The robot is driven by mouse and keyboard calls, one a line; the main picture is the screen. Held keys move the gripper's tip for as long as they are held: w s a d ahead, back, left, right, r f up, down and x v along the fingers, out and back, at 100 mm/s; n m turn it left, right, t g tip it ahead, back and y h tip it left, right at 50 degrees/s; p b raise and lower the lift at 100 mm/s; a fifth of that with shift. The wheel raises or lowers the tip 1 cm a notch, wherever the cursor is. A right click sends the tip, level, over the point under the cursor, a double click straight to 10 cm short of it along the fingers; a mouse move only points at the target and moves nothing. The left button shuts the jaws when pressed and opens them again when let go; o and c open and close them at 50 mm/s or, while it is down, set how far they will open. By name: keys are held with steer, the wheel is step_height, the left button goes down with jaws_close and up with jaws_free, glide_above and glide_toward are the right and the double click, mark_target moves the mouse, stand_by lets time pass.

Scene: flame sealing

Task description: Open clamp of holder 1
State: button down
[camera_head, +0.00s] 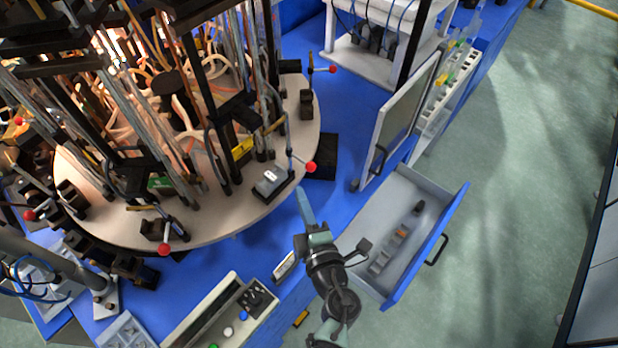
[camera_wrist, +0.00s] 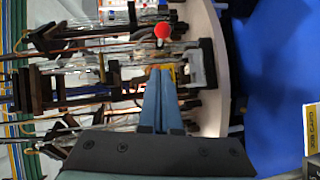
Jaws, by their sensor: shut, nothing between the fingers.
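My gripper (camera_head: 304,192) is shut and empty, its blue fingers pressed together. It hangs over the right edge of the round table, just short of a clamp lever's red knob (camera_head: 311,167). This knob also shows in the wrist view (camera_wrist: 162,30), beyond the fingertips (camera_wrist: 161,70). No contact between fingers and knob is visible. The lever belongs to the nearest holder, which has a grey block (camera_head: 271,180) at its base. Whether its clamp is open or shut is unclear. No holder number can be read, so I cannot tell which is holder 1.
The round table (camera_head: 225,222) carries several rods, tubes and holders. Other red knobs stand at the back right (camera_head: 333,69) and front (camera_head: 164,249). A control panel (camera_head: 225,318) is at the front.

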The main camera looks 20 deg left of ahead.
steer(key=w, duration=0.2)
steer(key=w+f, duration=0.1)
steer(key=w, duration=0.2)
steer(key=shift+w+a, duration=0.1)
steer(key=shift+a, duration=0.1)
steer(key=shift+w+d+n+y, duration=0.2)
steer(key=shift+n+y, duration=0.1)
steer(key=shift+y, duration=0.1)
